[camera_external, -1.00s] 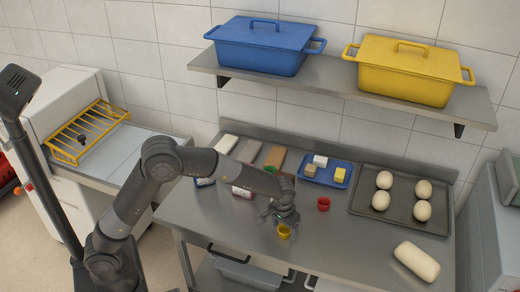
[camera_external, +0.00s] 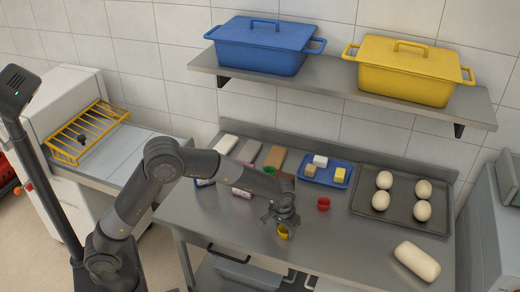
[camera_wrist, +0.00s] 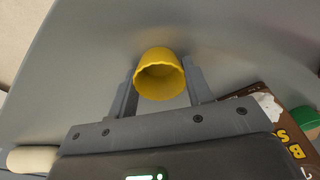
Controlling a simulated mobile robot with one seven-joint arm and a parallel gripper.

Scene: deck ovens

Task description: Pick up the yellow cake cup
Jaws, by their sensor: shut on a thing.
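The yellow cake cup (camera_external: 283,232) is at the front part of the steel table in the external view. In the wrist view the yellow cup (camera_wrist: 160,73) sits between the two fingers, its open mouth facing the camera. My gripper (camera_external: 281,222) points down over the cup, and its fingers (camera_wrist: 160,88) are shut on the cup's sides. I cannot tell whether the cup touches the tabletop or is slightly above it.
A red cup (camera_external: 323,204) stands close by to the right. Behind are a blue tray (camera_external: 343,184) with small blocks and a dark tray (camera_external: 399,215) with several pale dough balls. A dough loaf (camera_external: 417,261) lies at right front. A brown packet (camera_wrist: 276,115) lies near the gripper.

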